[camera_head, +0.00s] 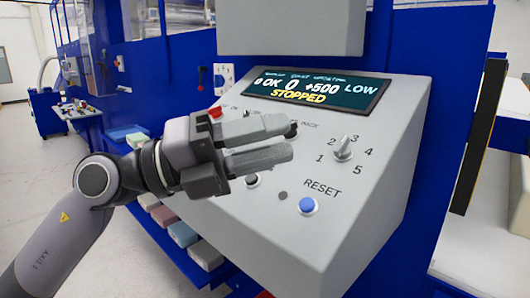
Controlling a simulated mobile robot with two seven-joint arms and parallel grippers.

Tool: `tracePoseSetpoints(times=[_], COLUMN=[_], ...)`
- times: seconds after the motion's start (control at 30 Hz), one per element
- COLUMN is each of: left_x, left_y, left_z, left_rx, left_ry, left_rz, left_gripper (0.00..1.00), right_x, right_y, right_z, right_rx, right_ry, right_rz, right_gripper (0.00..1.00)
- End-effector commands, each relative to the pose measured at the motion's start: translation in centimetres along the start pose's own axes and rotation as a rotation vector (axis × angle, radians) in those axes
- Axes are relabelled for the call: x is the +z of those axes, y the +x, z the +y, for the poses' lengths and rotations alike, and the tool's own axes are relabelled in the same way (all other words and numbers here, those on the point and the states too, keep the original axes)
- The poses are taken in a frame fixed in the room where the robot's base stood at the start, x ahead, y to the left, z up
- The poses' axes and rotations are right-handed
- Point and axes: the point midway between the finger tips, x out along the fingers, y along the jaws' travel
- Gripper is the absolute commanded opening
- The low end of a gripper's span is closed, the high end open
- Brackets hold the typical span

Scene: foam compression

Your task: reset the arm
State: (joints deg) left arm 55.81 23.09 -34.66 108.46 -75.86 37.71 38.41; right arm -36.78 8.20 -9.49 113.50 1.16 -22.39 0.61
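My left arm comes in from the left, and its gripper (288,140) is in front of the grey control panel (385,165). Its two dark grey fingers point right with a gap between them, and nothing shows in the gap. The fingers hide part of the panel's middle-left, including some labels and controls. Whether they touch the panel I cannot tell. My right gripper is not in view.
The panel's display (315,90) reads STOPPED. A silver selector knob (343,150) and a blue RESET button (307,205) are right of the gripper. Coloured foam blocks (183,234) lie on a blue ledge below left. A grey box (290,28) hangs above.

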Motion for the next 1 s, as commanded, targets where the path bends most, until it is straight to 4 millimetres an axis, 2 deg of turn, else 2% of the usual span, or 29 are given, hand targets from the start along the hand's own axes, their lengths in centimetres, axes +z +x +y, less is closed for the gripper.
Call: tracePoseSetpoints(times=[0.17,0.27,0.37,0.47,0.57,0.67,0.77,0.87,0.9,1.0], left_x=[1.3,2.8,4.1,4.8,4.3,2.5,-1.0,-5.8,-8.0,-13.6], left_y=[-2.9,-5.8,-9.2,-13.1,-17.2,-21.2,-24.9,-28.1,-29.2,-31.3], left_z=[-0.7,0.2,2.4,5.8,10.0,14.9,19.7,24.1,25.4,28.1], left_rx=[-0.314,-0.442,-0.532,-0.581,-0.587,-0.548,-0.465,-0.335,-0.274,-0.113], left_ry=[-0.233,-0.371,-0.516,-0.669,-0.825,-0.985,-1.152,-1.319,-1.383,-1.531], left_rz=[-0.243,-0.422,-0.620,-0.837,-1.062,-1.288,-1.507,-1.713,-1.786,-1.934], left_gripper=[0.36,0.36,0.36,0.36,0.36,0.36,0.36,0.36,0.36,0.36], right_x=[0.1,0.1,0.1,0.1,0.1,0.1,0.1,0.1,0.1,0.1], right_y=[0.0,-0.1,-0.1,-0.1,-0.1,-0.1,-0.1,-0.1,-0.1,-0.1], right_z=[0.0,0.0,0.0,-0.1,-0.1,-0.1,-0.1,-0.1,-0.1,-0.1], right_rx=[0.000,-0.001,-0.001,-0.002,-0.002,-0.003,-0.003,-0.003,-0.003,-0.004], right_ry=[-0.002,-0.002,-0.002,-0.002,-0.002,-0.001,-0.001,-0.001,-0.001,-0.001], right_rz=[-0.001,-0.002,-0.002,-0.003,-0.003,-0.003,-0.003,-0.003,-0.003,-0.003], right_gripper=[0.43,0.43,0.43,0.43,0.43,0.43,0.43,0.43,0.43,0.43])
